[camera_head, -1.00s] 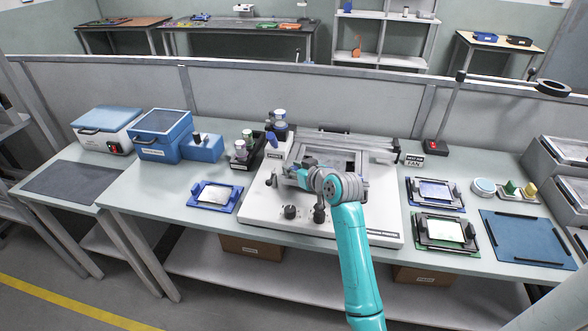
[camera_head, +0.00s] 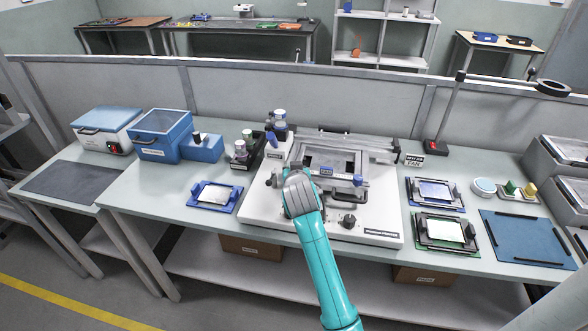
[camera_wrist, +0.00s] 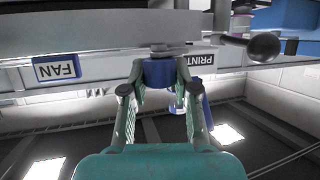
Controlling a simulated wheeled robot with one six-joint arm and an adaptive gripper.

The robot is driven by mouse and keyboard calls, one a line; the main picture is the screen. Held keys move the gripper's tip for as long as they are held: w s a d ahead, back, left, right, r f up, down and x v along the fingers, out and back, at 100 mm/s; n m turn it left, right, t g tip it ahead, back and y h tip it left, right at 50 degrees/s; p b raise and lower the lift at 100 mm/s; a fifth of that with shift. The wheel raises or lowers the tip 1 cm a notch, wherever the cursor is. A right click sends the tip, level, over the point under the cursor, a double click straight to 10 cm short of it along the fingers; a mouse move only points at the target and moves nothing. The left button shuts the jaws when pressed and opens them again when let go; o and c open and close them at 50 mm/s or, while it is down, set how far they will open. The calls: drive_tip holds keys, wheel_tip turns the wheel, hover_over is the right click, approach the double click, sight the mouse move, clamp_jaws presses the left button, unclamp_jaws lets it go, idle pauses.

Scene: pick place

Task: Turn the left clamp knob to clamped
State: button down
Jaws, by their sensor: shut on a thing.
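The white printing fixture (camera_head: 385,215) stands on the bench, with a metal frame (camera_head: 345,160) across its top. My gripper (camera_wrist: 158,78) is shut on a small blue knob (camera_wrist: 158,72), one fingertip on each side, in the wrist view. This knob appears to be the left clamp knob; its exact turn angle cannot be told. In the head view my wrist hides the fingers and the held knob. Another blue knob (camera_head: 358,180) shows at the right of the frame.
A dark knob (camera_head: 349,221) is on the fixture's front. A blue holder (camera_head: 232,205) lies left of the fixture; two more holders (camera_head: 462,207) (camera_head: 474,246) lie right. Bottles (camera_head: 280,125) stand behind. The front left bench is clear.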

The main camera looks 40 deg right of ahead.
drive_tip(key=m+g+h, duration=0.2)
drive_tip(key=m+g, duration=0.1)
drive_tip(key=m+g+h, duration=0.2)
drive_tip(key=m+g, duration=0.1)
drive_tip(key=shift+w+h, duration=0.1)
drive_tip(key=shift+h, duration=0.2)
drive_tip(key=m+g, duration=0.6)
drive_tip(key=shift+h, duration=0.4)
drive_tip(key=shift+g, duration=0.4)
drive_tip(key=c, duration=0.9)
unclamp_jaws()
drive_tip(key=shift+o, duration=0.2)
drive_tip(key=v, duration=1.2)
